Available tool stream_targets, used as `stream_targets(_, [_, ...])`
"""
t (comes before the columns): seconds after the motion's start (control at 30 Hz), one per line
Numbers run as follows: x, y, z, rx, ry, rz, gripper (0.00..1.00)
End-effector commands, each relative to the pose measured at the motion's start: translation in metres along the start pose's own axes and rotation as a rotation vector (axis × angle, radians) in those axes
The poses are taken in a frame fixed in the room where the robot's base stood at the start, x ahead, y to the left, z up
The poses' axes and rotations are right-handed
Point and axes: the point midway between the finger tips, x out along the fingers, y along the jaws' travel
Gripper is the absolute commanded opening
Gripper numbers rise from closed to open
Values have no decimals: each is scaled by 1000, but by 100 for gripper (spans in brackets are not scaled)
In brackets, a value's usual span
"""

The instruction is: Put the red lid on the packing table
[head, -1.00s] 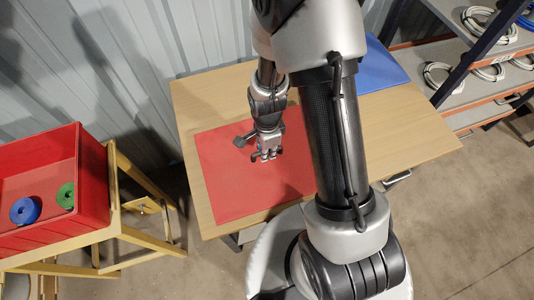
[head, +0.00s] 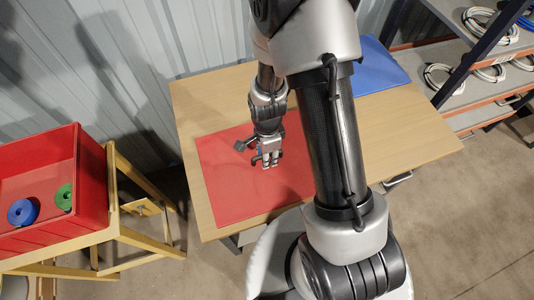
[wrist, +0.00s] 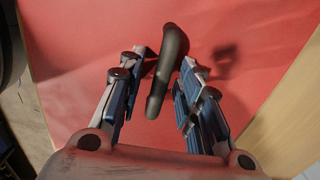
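The red lid (head: 232,192) is a flat red panel lying on the left part of the wooden packing table (head: 420,135). It fills most of the wrist view (wrist: 80,50). A black bar handle (wrist: 172,62) rises from its middle. My gripper (head: 269,163) is over the lid. In the wrist view my gripper (wrist: 164,65) has its two fingers apart, one on each side of the handle, with a gap visible on both sides. My arm hides the lid's right part in the head view.
A blue panel (head: 380,68) lies at the table's back right. A red crate (head: 84,180) on a yellow stand holds a blue spool (head: 23,212) and a green spool (head: 64,197). A shelf (head: 478,65) with cable coils stands at right. Bare tabletop shows right of my arm.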

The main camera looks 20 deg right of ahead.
Motion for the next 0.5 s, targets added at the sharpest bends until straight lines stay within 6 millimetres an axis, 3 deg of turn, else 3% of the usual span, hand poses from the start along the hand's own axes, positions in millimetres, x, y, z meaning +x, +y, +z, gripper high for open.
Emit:
stream_targets(0.23, [-14, -1, 0, 0, 0, -4, 32])
stream_targets(0.5, [-73, -1, 0, 0, 0, -4, 32])
